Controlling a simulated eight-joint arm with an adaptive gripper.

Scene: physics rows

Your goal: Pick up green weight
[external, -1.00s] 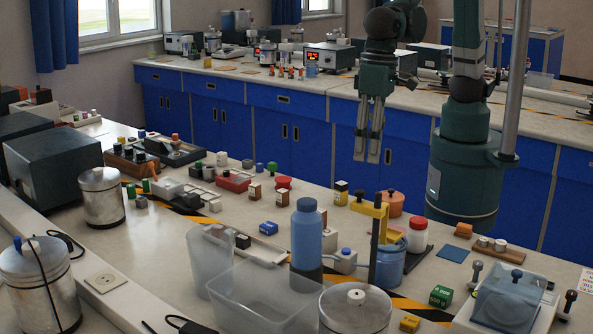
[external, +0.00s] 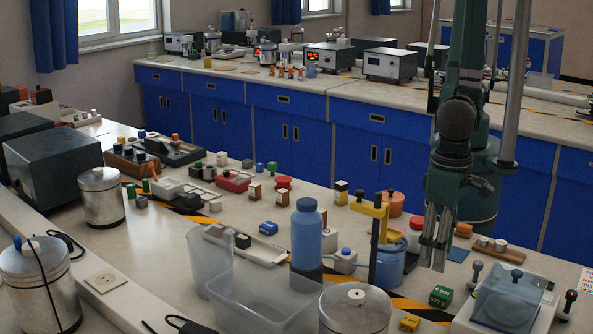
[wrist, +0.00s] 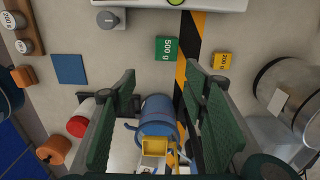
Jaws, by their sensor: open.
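The green weight (external: 440,296) is a small block on the bench near the front right, beside the yellow-and-black floor-tape stripe. In the wrist view the green weight (wrist: 167,49) reads "500 g" and lies beyond the fingertips, between their lines. My gripper (external: 433,262) points down above the bench, behind and above the green weight in the external view. In the wrist view my gripper (wrist: 163,82) has its two fingers wide apart with nothing held between them.
A yellow weight (external: 409,324) lies close to the green one. A blue pot with a yellow stand (external: 388,262) stands left of my gripper. A clear-covered device (external: 508,300) is to the right, and a metal canister (external: 356,312) is at front left. A blue square (wrist: 69,69) lies flat nearby.

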